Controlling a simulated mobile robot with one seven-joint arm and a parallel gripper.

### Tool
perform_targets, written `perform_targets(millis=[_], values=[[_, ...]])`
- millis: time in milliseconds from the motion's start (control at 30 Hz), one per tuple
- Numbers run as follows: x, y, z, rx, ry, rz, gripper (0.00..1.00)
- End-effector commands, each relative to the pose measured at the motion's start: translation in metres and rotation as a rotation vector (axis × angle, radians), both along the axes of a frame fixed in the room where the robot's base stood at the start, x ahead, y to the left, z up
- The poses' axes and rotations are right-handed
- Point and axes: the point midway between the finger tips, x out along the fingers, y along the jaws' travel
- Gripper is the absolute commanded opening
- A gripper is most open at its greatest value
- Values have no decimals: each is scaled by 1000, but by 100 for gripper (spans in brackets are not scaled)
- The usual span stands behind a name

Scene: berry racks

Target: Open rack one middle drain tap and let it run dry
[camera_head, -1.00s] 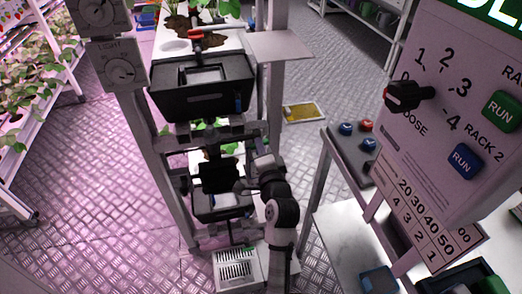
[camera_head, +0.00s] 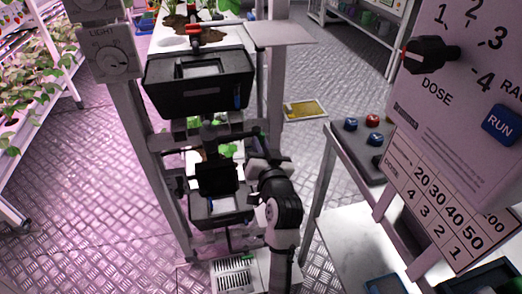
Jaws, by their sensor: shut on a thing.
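Rack one's upright frame (camera_head: 150,150) stands left of centre, with black drain trays at two levels. The upper tray (camera_head: 200,97) has a red-handled tap (camera_head: 193,36) above it. My gripper (camera_head: 211,138) is at the middle level, just below the upper tray, reached by my arm from the lower right. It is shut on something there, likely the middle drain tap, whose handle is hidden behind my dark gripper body. The lower black tray (camera_head: 222,214) hangs under it. No running water can be made out.
A control panel with a dose dial (camera_head: 430,55) and a blue RUN button (camera_head: 502,124) fills the right. A small shelf with blue and red buttons (camera_head: 372,120) is beside it. A white slotted floor box (camera_head: 235,275) sits below the rack. Patterned metal floor is open on the left.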

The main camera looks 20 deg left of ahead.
Motion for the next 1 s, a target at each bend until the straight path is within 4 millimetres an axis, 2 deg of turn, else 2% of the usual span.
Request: perform_targets(millis=[500,1000], values=[[0,0,1,-274,-191,-2,0],[0,0,2,-325,-225,-2,0]])
